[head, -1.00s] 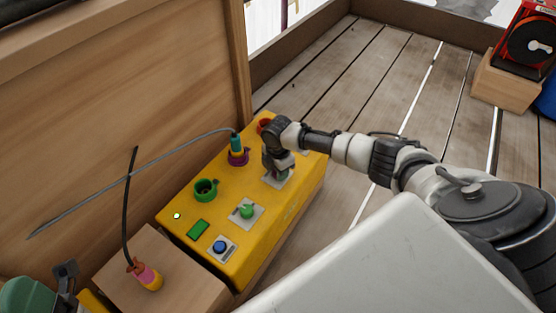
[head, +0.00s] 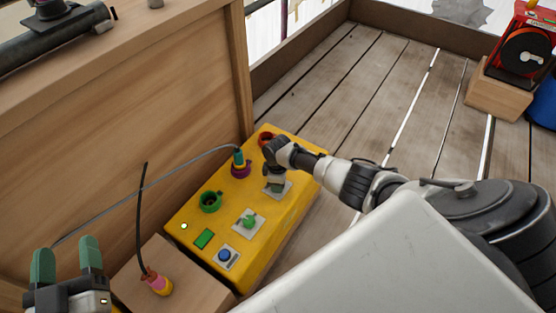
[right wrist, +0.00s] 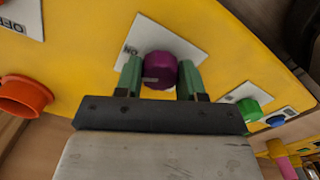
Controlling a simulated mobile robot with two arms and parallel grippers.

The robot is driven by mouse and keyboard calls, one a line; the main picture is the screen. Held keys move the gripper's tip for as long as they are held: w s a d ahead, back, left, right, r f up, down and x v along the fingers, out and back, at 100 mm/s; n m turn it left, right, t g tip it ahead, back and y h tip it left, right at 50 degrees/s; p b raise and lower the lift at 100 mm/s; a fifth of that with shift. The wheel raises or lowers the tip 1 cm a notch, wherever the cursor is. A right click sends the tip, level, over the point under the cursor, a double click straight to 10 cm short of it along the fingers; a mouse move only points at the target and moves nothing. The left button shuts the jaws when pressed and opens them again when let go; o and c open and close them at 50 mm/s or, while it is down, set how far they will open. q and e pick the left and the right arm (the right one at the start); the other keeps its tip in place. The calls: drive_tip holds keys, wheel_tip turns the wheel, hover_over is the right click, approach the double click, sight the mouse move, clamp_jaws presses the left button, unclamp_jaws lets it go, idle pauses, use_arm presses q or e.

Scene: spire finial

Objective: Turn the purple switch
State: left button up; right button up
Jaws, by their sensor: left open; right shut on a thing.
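The purple switch (right wrist: 160,69) is a round knob on a white plate on the yellow control box (head: 288,218). In the right wrist view, my right gripper (right wrist: 160,75) has one green finger on each side of the knob and is shut on it. The word "ON" shows on the plate beside the knob. In the head view my right gripper (head: 274,181) hides the knob, and only part of the white plate (head: 285,189) shows. My left gripper (head: 67,268) is at the lower left, open and empty, with two green fingers pointing up.
A pink and yellow plug (head: 158,284) stands on a wooden block at left. A wooden wall is behind.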

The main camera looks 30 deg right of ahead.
drive_tip(key=m+p, duration=0.1)
drive_tip(key=m, duration=0.2)
drive_tip(key=shift+a, duration=0.1)
use_arm(q)
wheel_tip(320, 180, down, 7)
drive_tip(key=s+a+g+y, duration=0.1)
drive_tip(key=g+y, duration=0.1)
drive_tip(key=g, duration=0.4)
drive_tip(key=shift+s+a+p, duration=0.35)
drive_tip(key=shift+p, duration=0.1)
use_arm(e)
drive_tip(key=shift+m, duration=1.1)
drive_tip(key=o, duration=0.9)
